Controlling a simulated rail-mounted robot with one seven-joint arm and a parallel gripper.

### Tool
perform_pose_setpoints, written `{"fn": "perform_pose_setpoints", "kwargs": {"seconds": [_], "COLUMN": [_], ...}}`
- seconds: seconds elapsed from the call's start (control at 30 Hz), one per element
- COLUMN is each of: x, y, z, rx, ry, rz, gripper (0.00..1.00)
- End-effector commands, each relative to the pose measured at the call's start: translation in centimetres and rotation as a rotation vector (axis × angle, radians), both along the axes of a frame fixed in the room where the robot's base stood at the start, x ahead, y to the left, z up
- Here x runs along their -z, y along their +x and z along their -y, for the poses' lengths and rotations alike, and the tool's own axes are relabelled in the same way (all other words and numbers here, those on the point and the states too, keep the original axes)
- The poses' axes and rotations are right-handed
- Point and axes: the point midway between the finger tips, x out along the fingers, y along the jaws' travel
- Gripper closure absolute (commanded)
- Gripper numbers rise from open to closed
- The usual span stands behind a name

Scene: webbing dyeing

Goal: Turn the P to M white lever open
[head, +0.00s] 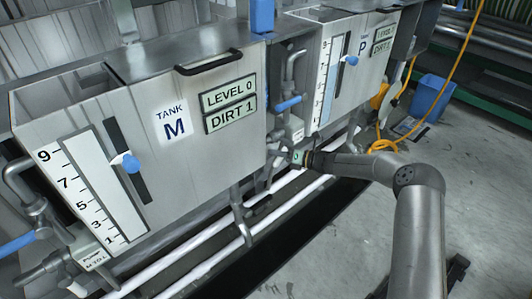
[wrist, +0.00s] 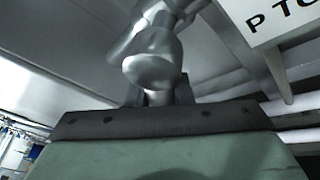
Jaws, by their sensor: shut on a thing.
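Tank P (head: 345,65) and tank M (head: 175,130) stand side by side in the head view. My gripper (head: 281,151) reaches in low at the pipework between them, below a small label plate (head: 294,128). In the wrist view the fingers (wrist: 157,92) are shut around a pale piece, which seems to be the white lever (wrist: 157,98). A grey rounded metal valve or pipe part (wrist: 152,62) lies just beyond. The label there reads "P TO" (wrist: 270,22) and is cut off by the frame. Most of the lever is hidden, so its angle cannot be told.
A blue lever (head: 288,104) sits just above my gripper, and another blue lever (head: 18,244) is at far left. White pipes (head: 205,262) run low along the tanks. A blue bin (head: 430,95) and a yellow hose (head: 455,65) are at right. The right floor is mostly clear.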

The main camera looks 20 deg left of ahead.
Motion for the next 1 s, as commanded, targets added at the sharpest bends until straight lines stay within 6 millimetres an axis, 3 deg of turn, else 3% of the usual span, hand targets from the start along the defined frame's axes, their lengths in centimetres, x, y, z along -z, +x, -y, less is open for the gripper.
{"fn": "perform_pose_setpoints", "kwargs": {"seconds": [0.47, 0.5, 0.57, 0.87, 1.0], "x": [-0.1, -0.1, -0.1, -0.1, -0.3], "y": [0.3, 0.3, 0.3, 0.3, 0.2], "z": [0.7, 0.7, 0.7, 0.7, 1.8], "rx": [0.011, 0.011, 0.011, 0.011, 0.012], "ry": [0.011, 0.011, 0.011, 0.009, 0.01], "rz": [-0.014, -0.014, -0.014, -0.014, -0.015], "gripper": [1.0, 0.77, 0.61, 0.59, 0.59]}}
